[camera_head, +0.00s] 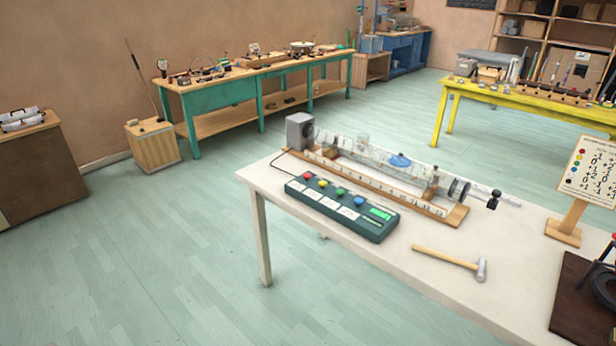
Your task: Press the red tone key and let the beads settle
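The red tone key (306,177) is a round red knob at the left end of a dark green key box (372,228). Yellow, green and blue knobs follow it to the right, above white labels. The box lies on the white table (480,317). Behind it a clear horizontal tube (372,158) rests on a wooden base (457,215) with a marked scale along the front. A grey speaker-like box (300,130) stands at the tube's left end. A blue patch shows at the tube's middle; single beads are too small to tell. Neither of my grippers is in view.
A mallet (448,258) lies in front of the tube's right end. A chart on a wooden stand (566,226) and a dark board (582,312) are at the right. A teal bench (218,98) and a yellow table (447,92) stand behind. The floor left of the white table is clear.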

